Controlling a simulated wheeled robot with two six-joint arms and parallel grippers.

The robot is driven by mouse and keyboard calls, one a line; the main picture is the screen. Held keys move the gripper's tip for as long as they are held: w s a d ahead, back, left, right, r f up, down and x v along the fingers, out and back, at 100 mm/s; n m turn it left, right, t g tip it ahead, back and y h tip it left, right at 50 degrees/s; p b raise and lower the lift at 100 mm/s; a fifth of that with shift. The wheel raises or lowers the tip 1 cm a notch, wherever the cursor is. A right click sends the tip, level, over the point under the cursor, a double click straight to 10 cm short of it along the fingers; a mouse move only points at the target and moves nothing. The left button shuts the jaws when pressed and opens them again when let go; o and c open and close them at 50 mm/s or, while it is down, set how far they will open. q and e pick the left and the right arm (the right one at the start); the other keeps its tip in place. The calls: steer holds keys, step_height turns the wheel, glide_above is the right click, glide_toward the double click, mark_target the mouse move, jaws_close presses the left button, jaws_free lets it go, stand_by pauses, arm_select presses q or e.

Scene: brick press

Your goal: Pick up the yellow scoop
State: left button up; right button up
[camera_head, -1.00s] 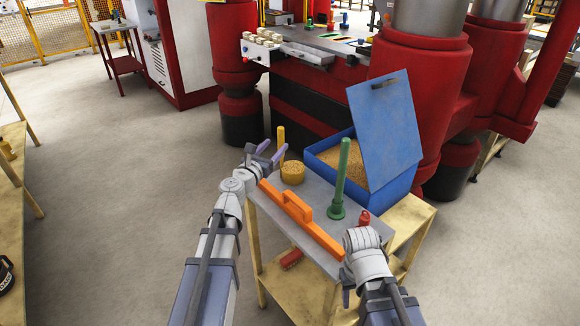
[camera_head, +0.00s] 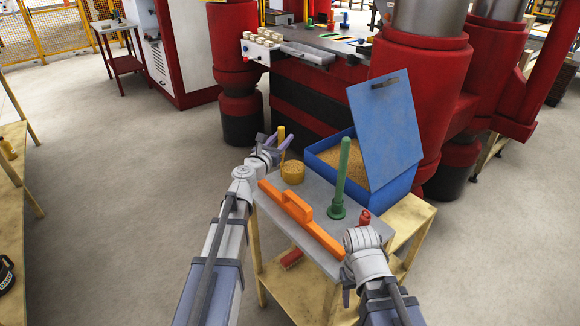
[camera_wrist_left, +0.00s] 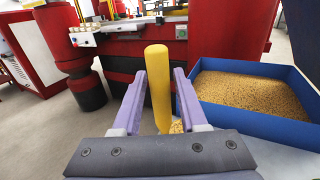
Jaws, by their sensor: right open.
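The yellow scoop has a round cup (camera_head: 292,172) on the grey tabletop and an upright handle (camera_head: 281,133). In the left wrist view the handle (camera_wrist_left: 158,85) stands between the two lilac fingers. My left gripper (camera_head: 276,142) is open around the handle, with its fingers spread and not closed on it. The scoop's cup is mostly hidden below the gripper in the wrist view. My right gripper (camera_head: 346,297) is at the table's front right, largely hidden behind its own wrist; it is open.
An orange bar with a handle (camera_head: 300,218) lies along the table's front edge. A green upright tool (camera_head: 341,185) stands behind it, and a red object (camera_head: 364,217) sits near my right wrist. A blue bin (camera_head: 400,188) of granular material, lid raised, stands behind right.

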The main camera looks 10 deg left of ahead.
arm_select(q)
jaws_close()
steer(key=shift+r+p, duration=0.35)
steer(key=shift+p, duration=0.05)
stand_by(0.5)
step_height(320, 180, up, 9)
steer(key=p, duration=0.9)
steer(key=shift+r, duration=0.1)
stand_by(0.7)
